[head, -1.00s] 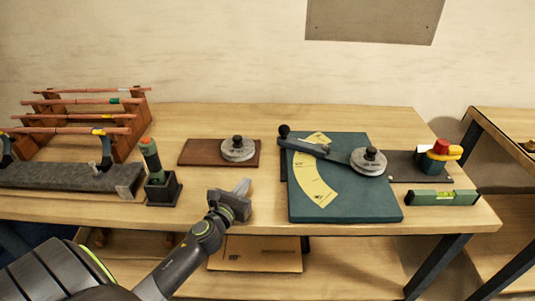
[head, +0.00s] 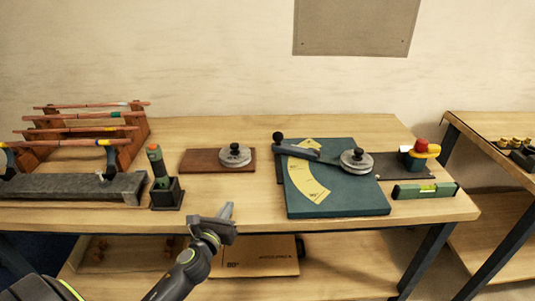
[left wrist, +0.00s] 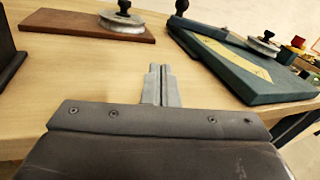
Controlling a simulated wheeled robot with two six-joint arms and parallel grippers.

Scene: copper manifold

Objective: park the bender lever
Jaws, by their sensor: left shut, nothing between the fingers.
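The bender is a dark teal plate (head: 345,197) with a yellow angle scale (head: 306,180) and a round grey former (head: 356,160). Its grey bender lever (head: 310,153) runs from the former to a black ball knob (head: 278,137) at the plate's upper left. In the left wrist view the bender plate (left wrist: 222,62) is at the upper right. My left gripper (head: 226,210) is shut and empty, at the table's front edge, left of the plate and apart from it. Its closed fingers (left wrist: 160,84) point toward the table in the left wrist view. My right gripper is not in view.
A brown board with a grey disc (head: 235,156) lies behind my left gripper. A green-handled tool (head: 158,165) stands in a black holder at left, near a rack of copper pipes (head: 80,130). A green level (head: 425,190) lies right of the plate.

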